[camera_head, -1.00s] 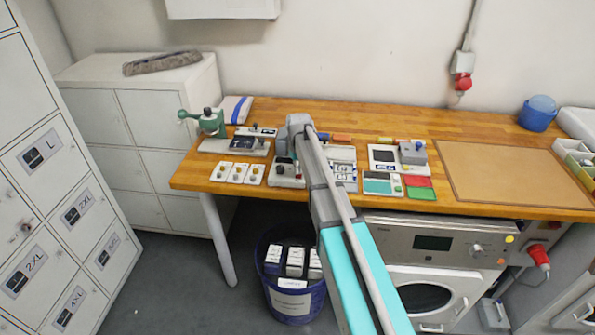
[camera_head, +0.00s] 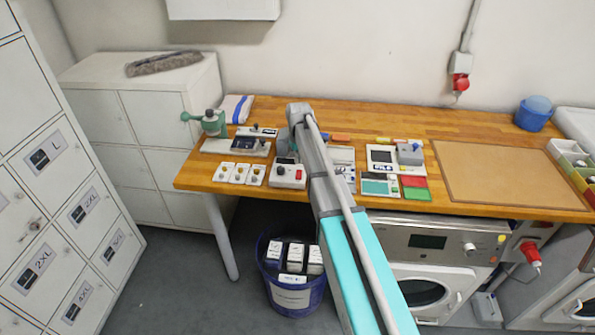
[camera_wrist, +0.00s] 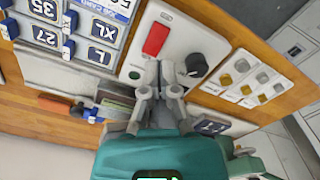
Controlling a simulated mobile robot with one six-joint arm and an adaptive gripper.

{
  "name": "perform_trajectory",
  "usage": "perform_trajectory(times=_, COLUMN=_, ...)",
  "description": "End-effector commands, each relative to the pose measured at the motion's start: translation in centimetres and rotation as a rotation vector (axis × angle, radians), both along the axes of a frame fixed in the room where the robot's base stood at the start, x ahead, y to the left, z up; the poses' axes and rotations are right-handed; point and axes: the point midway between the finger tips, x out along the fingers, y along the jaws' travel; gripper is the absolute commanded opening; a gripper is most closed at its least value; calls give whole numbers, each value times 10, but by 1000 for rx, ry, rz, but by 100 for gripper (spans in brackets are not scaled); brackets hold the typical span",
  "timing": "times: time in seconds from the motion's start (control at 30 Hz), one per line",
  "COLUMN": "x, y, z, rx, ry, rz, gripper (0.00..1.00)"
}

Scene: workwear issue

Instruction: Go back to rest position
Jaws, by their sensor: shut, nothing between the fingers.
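My gripper (camera_wrist: 165,85) is shut and empty in the wrist view. Its fingertips are over the near edge of a white control box with a red button and a black knob; any contact cannot be told. In the head view my arm reaches over the wooden workbench (camera_head: 480,138), and the fingers are hidden behind the arm. The control box (camera_head: 288,176) stands just left of the arm near the bench's front edge.
A card board (camera_wrist: 70,30) is beside the control box. A brown mat (camera_head: 510,175) lies right. A blue bin (camera_head: 297,298) with boxes stands below.

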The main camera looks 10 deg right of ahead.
Motion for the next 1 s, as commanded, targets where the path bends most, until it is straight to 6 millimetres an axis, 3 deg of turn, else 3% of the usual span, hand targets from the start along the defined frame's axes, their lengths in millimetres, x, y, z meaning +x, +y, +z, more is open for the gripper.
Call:
perform_trajectory(times=0.4, x=0, y=0, z=2, rx=0, ry=0, rz=0, gripper=0)
perform_trajectory(times=0.57, x=-9, y=0, z=2, rx=0, ry=0, rz=-5, gripper=0)
perform_trajectory(times=0.77, x=-47, y=1, z=2, rx=0, ry=0, rz=-28, gripper=0)
perform_trajectory(times=1.0, x=-123, y=2, z=2, rx=0, ry=0, rz=-79, gripper=0)
